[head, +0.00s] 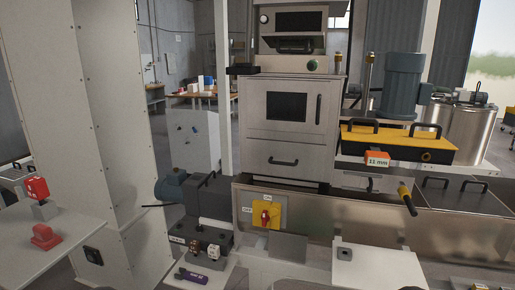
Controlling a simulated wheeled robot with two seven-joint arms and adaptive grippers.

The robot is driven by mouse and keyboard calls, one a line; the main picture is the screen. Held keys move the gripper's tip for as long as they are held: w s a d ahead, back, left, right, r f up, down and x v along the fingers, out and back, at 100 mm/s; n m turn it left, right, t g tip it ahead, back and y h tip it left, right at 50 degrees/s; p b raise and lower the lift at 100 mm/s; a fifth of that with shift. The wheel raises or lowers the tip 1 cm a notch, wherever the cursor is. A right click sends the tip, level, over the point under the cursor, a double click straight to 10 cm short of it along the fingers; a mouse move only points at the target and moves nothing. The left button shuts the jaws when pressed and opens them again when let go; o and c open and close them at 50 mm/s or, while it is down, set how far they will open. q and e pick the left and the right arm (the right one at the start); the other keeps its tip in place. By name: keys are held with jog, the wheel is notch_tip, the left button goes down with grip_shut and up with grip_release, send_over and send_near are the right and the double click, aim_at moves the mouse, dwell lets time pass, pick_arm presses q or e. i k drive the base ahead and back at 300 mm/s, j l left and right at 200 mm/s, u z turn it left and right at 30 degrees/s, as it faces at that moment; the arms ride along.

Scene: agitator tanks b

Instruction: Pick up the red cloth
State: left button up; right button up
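I cannot make out a red cloth for certain. A small red object (45,236) with a raised top lies on the white table at the left; its shape looks more rigid than cloth. Behind it a red block-like piece (37,188) with light marks sits on a small grey block. Neither of my grippers shows in the head view.
The white table (85,246) has bare room around the red pieces. A tall beige cabinet (97,110) stands beside it. Ahead is a steel machine (290,107) with a yellow panel and red knob (265,215). A purple-and-black tool (190,275) lies low in the middle.

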aim_at(44, 238)
jog(key=u, duration=1.55)
